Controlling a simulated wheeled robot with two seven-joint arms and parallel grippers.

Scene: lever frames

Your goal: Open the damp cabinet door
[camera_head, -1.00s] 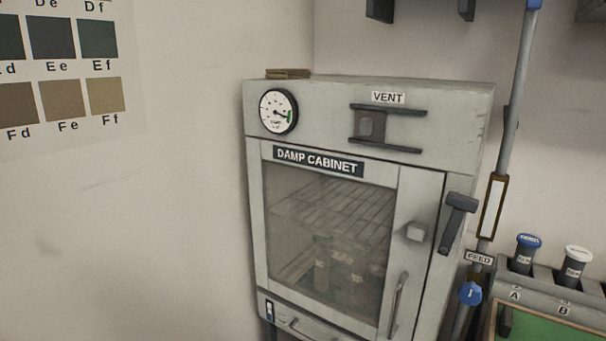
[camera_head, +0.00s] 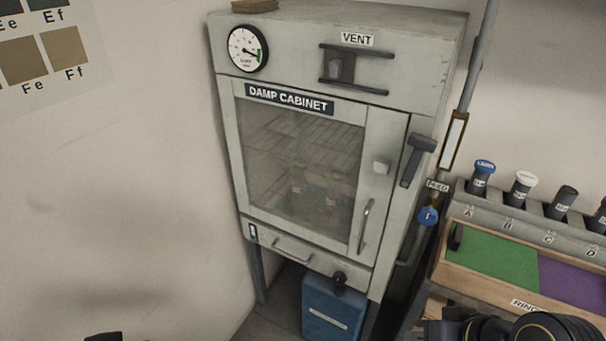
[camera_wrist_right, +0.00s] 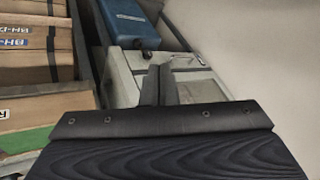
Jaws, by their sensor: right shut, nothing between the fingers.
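The damp cabinet (camera_head: 230,180) stands against the wall, its glazed door (camera_head: 305,160) shut. A dark lever (camera_head: 417,160) sits on the frame right of the door, tilted. My right gripper (camera_wrist_right: 160,85) is shut and empty in the right wrist view, apart from the handle. Dark parts of my right arm (camera_head: 530,327) show at bottom right in the head view. A dark piece at the bottom left edge may be my left gripper; its jaws are hidden.
A blue box (camera_head: 333,305) stands below the cabinet. A bench with capped bottles (camera_head: 522,190) and a green panel (camera_head: 495,255) is at right. A pole (camera_head: 470,90) rises beside the cabinet. The wall side at left is clear.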

